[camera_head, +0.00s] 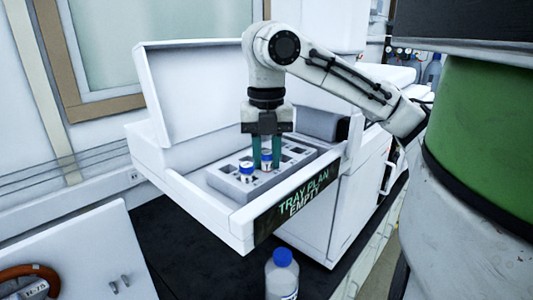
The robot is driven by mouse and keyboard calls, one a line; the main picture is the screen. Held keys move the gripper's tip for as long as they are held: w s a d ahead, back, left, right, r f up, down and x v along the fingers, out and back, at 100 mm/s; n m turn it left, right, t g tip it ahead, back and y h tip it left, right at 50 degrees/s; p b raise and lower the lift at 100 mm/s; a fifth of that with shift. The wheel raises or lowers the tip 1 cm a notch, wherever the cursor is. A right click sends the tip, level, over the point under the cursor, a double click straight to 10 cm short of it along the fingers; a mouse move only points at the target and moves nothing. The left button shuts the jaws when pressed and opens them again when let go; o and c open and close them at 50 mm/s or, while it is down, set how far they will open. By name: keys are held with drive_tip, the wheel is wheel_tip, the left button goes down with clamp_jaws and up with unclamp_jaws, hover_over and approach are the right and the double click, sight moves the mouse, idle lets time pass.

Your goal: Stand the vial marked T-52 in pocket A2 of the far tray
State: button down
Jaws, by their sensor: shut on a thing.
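My gripper (266,152) points straight down over a grey tray (213,182) with square pockets, inside an open white drawer. Its two teal fingers are shut on a small vial (266,161) with a blue and white top. The vial is upright at the tray; I cannot tell whether its base is in a pocket or just above. Another similar vial (246,170) stands in the tray to the left and nearer. No label is legible on either vial, so I cannot tell which is T-52. My fingers and hand hide some pockets behind.
The white drawer (200,210) has raised walls and a front display (300,197) reading "TRAY PLAN EMPTY". A raised white lid (190,92) stands behind the tray. A blue-capped bottle (282,275) stands below the front. A dark block (322,125) sits right of the tray.

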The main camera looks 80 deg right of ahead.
drive_tip(key=shift+c, duration=2)
unclamp_jaws()
wheel_tip(320, 180, up, 5)
drive_tip(key=p, duration=0.5)
drive_tip(key=shift+r, duration=1.05)
